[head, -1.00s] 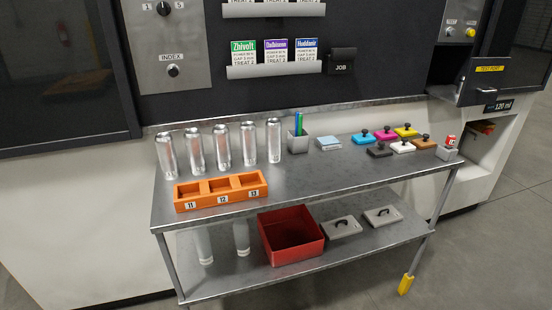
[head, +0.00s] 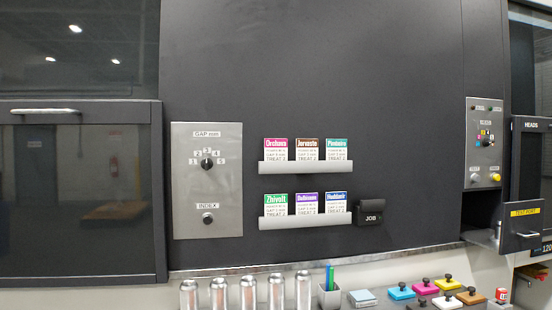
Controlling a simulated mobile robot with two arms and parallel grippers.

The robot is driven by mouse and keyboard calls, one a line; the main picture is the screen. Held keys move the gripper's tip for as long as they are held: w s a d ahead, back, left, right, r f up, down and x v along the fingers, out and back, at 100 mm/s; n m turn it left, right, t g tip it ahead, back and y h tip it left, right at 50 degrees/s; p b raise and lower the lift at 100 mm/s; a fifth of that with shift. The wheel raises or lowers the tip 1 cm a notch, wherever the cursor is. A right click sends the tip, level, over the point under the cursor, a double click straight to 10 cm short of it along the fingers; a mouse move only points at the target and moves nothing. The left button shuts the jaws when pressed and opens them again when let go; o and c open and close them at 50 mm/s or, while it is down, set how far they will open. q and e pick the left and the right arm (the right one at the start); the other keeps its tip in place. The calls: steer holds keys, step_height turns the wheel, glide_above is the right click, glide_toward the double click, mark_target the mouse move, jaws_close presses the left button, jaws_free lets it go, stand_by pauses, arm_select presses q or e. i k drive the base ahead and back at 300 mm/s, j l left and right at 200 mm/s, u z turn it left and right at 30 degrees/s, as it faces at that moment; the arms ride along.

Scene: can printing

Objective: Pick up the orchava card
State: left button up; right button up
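The orchava card (head: 276,149) appears to be the one with the magenta header at the left end of the upper rack (head: 305,167) on the dark machine panel. Its small lettering is blurred. It stands upright in the rack, left of a brown-headed card (head: 307,149) and a teal-headed card (head: 337,149). Neither of my grippers shows in the head view.
A lower rack (head: 303,222) holds green, purple and blue-headed cards, with a black JOB holder (head: 370,217) at its right. A control plate (head: 207,222) with knobs is on the left. Silver cans (head: 248,293), a pen cup (head: 329,296) and colored stampers (head: 424,287) stand below.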

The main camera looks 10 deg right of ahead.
mark_target(275, 150)
steer(key=i+l, duration=0.25)
steer(key=l, duration=0.15)
steer(key=i+l, duration=0.3)
steer(key=i+l+u, duration=0.1)
steer(key=i+l, duration=0.15)
steer(key=l, duration=0.2)
